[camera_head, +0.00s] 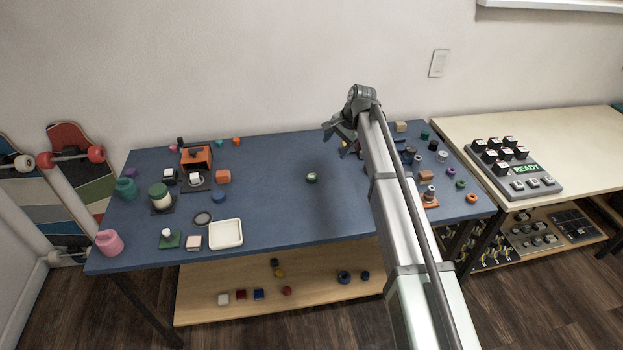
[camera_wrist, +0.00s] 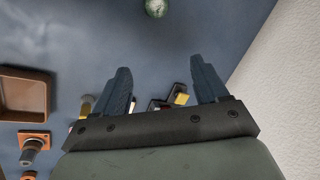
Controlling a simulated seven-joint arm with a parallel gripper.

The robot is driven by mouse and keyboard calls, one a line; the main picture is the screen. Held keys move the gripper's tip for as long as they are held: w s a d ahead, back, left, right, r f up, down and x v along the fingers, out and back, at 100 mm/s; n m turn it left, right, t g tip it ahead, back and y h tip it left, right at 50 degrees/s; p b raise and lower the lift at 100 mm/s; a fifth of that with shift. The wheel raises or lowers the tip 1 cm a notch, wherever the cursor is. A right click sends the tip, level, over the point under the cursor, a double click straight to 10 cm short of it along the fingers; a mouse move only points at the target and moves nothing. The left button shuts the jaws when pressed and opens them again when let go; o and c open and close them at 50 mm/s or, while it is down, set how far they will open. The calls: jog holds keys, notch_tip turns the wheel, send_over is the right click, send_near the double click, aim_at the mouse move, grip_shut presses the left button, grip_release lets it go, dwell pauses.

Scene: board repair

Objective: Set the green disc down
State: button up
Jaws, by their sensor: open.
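A small round green piece (camera_head: 312,177), which looks like the green disc, rests on the bare middle of the blue table. It also shows at the top edge of the wrist view (camera_wrist: 156,8), partly cut off and apart from the fingers. My gripper (camera_head: 338,133) is raised above the back of the table. In the wrist view my gripper (camera_wrist: 160,68) has its two fingers spread with nothing held between them.
The blue table (camera_head: 270,190) is clear around the green piece. A white tray (camera_head: 226,234) and an orange box (camera_head: 196,157) stand on the left. Several small parts crowd the right side, partly behind my arm. A keypad panel (camera_head: 511,167) stands on the adjoining table.

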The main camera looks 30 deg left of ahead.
aim_at(314, 176)
jog(key=s+a+f+m, duration=0.1)
jog(key=a+f+m, duration=0.1)
jog(key=f+m, duration=0.2)
jog(key=s+a+f+m+g, duration=0.1)
jog(key=f+m, duration=0.3)
jog(key=s+a+f+m, duration=0.2)
jog(key=f+m, duration=0.2)
jog(key=m, duration=0.1)
jog(key=shift+a+f+g, duration=0.25)
jog(key=shift+a+g, duration=0.05)
dwell(0.6)
jog(key=shift+c, duration=0.2)
jog(key=c, duration=1.2)
